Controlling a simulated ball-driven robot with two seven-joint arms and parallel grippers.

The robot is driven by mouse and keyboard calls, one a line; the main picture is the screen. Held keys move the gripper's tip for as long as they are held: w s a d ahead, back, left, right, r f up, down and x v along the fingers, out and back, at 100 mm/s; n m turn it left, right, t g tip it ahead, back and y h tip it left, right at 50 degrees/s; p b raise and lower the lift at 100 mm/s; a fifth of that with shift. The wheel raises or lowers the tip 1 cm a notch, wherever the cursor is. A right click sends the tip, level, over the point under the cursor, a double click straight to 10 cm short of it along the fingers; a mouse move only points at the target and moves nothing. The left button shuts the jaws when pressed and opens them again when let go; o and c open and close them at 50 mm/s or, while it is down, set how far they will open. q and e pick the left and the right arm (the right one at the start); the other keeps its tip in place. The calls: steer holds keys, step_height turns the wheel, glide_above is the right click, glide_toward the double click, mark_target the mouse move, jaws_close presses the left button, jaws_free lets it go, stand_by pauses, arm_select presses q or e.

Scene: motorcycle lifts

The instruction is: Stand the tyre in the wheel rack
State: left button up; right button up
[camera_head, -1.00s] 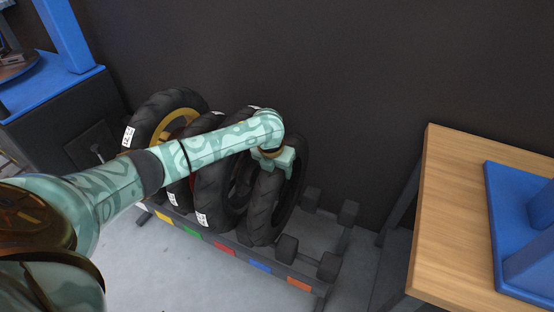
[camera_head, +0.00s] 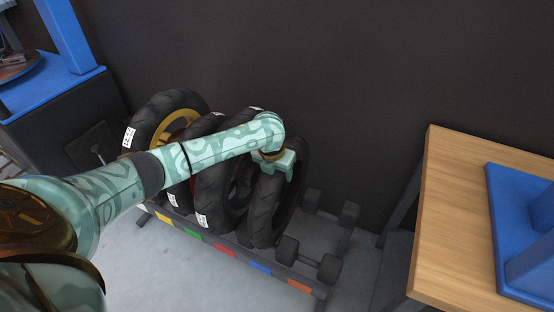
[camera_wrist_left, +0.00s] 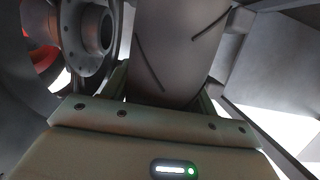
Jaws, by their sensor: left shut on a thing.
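A black tyre (camera_head: 266,212) stands nearly upright, leaning slightly, in the right part of the wheel rack (camera_head: 222,249). My left gripper (camera_head: 274,166) reaches over the rack from the left and is shut on the top of this tyre. In the left wrist view the tread of the tyre (camera_wrist_left: 178,60) rises between the fingers. The tyre's lower edge is at the rack near the blue marker; whether it bears on the rollers I cannot tell. My right gripper is in neither view.
Several wheels, one with a gold rim (camera_head: 177,128), fill the rack's left slots, close to the held tyre. Empty rollers (camera_head: 329,268) show at the rack's right end. A wooden bench (camera_head: 440,215) with a blue stand (camera_head: 515,225) is at the right. A dark wall (camera_head: 330,70) is behind.

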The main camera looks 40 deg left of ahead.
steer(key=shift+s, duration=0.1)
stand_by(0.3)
arm_select(q)
steer(key=o, duration=1.7)
steer(key=shift+o, duration=0.3)
steer(key=shift+s+f, duration=0.1)
steer(key=shift+f, duration=0.15)
steer(key=p+v, duration=0.2)
steer(key=v, duration=0.2)
steer(key=p+v, duration=0.3)
steer(key=v, duration=0.1)
steer(key=p+v, duration=0.2)
steer(key=v, duration=0.2)
steer(key=shift+w+r+p, duration=0.25)
steer(key=shift+r+p, duration=0.05)
steer(key=p+v, duration=0.2)
steer(key=v, duration=0.2)
steer(key=shift+s+d, duration=0.1)
steer(key=shift+s, duration=0.05)
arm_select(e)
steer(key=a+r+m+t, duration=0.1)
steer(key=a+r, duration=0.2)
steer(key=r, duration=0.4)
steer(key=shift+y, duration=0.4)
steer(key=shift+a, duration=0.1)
